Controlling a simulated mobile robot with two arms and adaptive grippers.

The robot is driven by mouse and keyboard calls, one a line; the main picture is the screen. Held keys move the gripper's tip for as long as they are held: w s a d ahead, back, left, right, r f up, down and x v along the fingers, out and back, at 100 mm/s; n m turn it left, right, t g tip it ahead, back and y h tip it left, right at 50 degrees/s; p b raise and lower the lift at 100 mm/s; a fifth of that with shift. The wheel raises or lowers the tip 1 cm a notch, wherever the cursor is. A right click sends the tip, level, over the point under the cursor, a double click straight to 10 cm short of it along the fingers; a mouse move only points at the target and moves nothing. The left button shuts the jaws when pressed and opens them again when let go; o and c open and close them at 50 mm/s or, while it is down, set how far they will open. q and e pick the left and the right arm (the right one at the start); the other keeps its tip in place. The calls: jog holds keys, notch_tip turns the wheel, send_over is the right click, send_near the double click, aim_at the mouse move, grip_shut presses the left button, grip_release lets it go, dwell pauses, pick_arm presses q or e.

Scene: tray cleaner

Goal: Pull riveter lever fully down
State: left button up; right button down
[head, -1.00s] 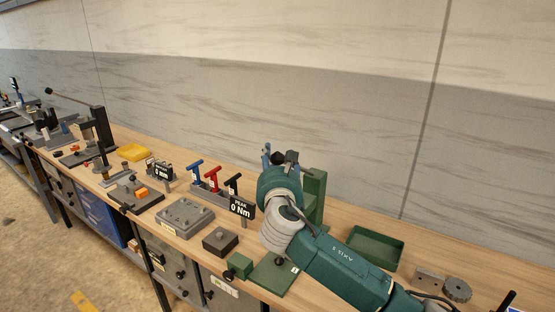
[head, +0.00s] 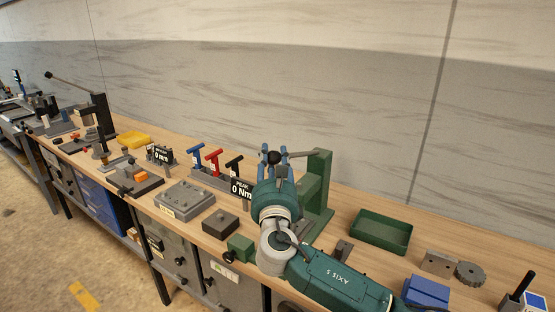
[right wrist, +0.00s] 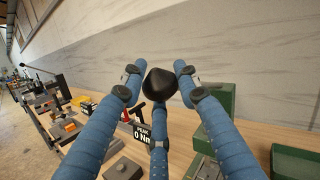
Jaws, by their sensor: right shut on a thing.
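The green riveter (head: 317,187) stands on the bench with an upright column. Its lever (head: 300,154) runs roughly level from the column top to a black ball knob (head: 273,158). My right gripper (head: 274,153) is at the knob, with blue fingers on both sides of it. In the right wrist view the knob (right wrist: 161,88) sits between the three fingers of the gripper (right wrist: 158,80), which are closed around it. My own arm hides the riveter's lower front. My left gripper is not in view.
A green tray (head: 381,232) lies to the right of the riveter. A dark block (head: 220,224), a grey fixture plate (head: 184,198) and red, blue and black T-handled tools (head: 213,160) are to the left. A blue block (head: 427,290) is at the lower right. A wall stands behind the bench.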

notch_tip(320, 180, down, 10)
jog(key=s+a+n+t+b, duration=0.1)
jog(key=n+t+b, duration=0.1)
jog(key=b, duration=0.7)
jog(key=shift+s+f+y+b, duration=0.2)
jog(key=shift+y+b, duration=0.2)
jog(key=c, duration=1.3)
grip_release()
jog(key=shift+s, duration=0.1)
jog(key=v, duration=1.2)
jog(key=shift+d+f, duration=0.1)
